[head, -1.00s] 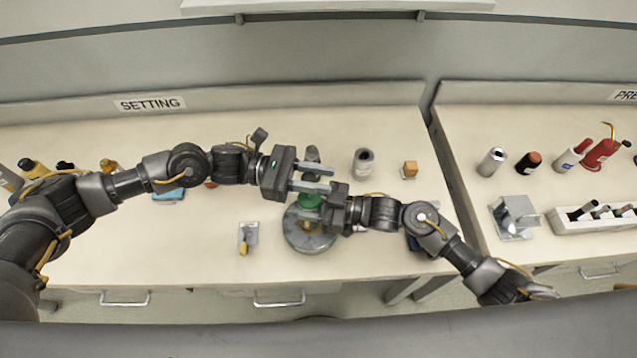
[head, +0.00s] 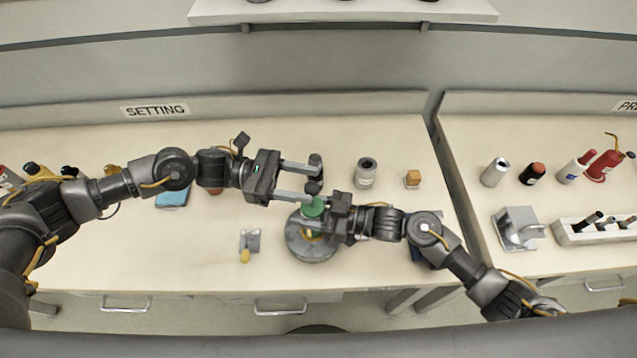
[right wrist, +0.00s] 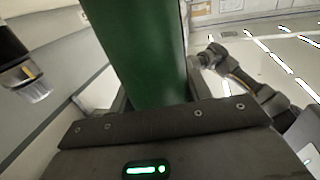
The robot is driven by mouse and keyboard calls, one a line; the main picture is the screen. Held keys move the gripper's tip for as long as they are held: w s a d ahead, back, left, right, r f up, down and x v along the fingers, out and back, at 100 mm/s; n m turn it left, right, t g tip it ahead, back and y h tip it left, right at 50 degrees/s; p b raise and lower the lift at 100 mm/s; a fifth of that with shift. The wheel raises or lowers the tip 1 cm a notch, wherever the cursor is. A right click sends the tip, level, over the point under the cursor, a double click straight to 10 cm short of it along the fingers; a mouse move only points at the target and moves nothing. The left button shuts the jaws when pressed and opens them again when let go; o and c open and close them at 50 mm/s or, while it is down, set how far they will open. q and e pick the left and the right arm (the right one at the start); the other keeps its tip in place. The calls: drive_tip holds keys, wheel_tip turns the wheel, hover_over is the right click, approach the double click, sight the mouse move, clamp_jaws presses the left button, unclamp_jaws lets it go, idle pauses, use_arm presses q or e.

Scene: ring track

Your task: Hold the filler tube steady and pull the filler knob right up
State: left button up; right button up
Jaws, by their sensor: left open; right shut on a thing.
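The green filler tube (head: 312,207) stands on a round grey base (head: 311,248) on the bench. My right gripper (head: 324,214) is shut on the tube from the right; the right wrist view shows the green tube (right wrist: 143,50) between its fingers. A small dark knob (head: 313,187) sits just above the tube. My left gripper (head: 315,184) is open, coming from the left, its fingertips around the level of the knob. A dark upright shape (head: 316,161) shows by its upper finger; I cannot tell whether it joins the knob. Part of the tube is hidden by my grippers.
A grey cylinder (head: 366,172) and an orange block (head: 412,178) stand to the right behind. A small metal bracket with a yellow part (head: 249,242) lies left of the base. A blue item (head: 173,195) lies further left. The bench front is clear.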

use_arm(q)
drive_tip(key=v, duration=0.8)
use_arm(e)
drive_tip(key=o, duration=1.2)
use_arm(q)
drive_tip(key=shift+d, duration=0.1)
use_arm(e)
drive_tip(key=v, duration=1.2)
